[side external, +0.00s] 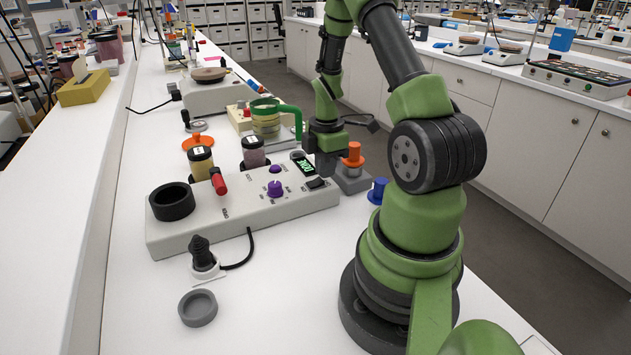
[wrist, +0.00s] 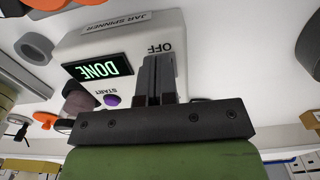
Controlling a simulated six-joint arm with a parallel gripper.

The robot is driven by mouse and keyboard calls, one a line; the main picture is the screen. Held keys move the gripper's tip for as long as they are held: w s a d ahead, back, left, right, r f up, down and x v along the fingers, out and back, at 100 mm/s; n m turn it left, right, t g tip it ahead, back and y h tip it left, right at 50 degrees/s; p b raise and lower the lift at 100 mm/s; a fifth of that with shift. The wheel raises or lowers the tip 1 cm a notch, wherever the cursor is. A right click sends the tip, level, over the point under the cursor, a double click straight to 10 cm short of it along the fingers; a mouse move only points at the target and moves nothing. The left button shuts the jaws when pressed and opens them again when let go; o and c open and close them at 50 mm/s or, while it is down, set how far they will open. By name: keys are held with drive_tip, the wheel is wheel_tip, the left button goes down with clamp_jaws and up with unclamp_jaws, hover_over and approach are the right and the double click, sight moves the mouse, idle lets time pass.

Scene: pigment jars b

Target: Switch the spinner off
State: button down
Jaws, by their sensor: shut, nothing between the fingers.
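The jar spinner is a long pale box (side external: 240,212) on the white bench. Its display (side external: 303,164) is lit green and reads DONE in the wrist view (wrist: 98,68), where it appears upside down. A purple START knob (side external: 275,189) stands beside the display and also shows in the wrist view (wrist: 112,100). A black rocker switch (side external: 317,183) sits near the box's right end; which way it is tipped I cannot tell. My gripper (side external: 326,172) is shut and empty, pointing down close to the switch. In the wrist view its fingertips (wrist: 158,60) are next to the OFF label and hide the switch.
An orange knob on a grey base (side external: 353,158) and a blue piece (side external: 377,191) are to the right.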

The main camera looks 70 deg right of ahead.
drive_tip(key=shift+f, duration=0.25)
drive_tip(key=shift+f, duration=0.25)
wheel_tip(320, 180, up, 14)
idle(1.0)
idle(0.3)
drive_tip(key=w+a+r+m+t, duration=0.1)
drive_tip(key=a+r+m+t, duration=0.2)
drive_tip(key=a, duration=0.4)
drive_tip(key=w+a+r+m+t, duration=0.1)
drive_tip(key=a+r+m, duration=0.2)
drive_tip(key=a+r, duration=0.35)
drive_tip(key=s+a+r+m+t+y, duration=0.2)
drive_tip(key=s+a+m, duration=0.4)
drive_tip(key=a, duration=0.5)
drive_tip(key=shift+s+a+m+t, duration=0.2)
drive_tip(key=shift+a+m+t, duration=0.05)
drive_tip(key=shift+m+t, duration=0.3)
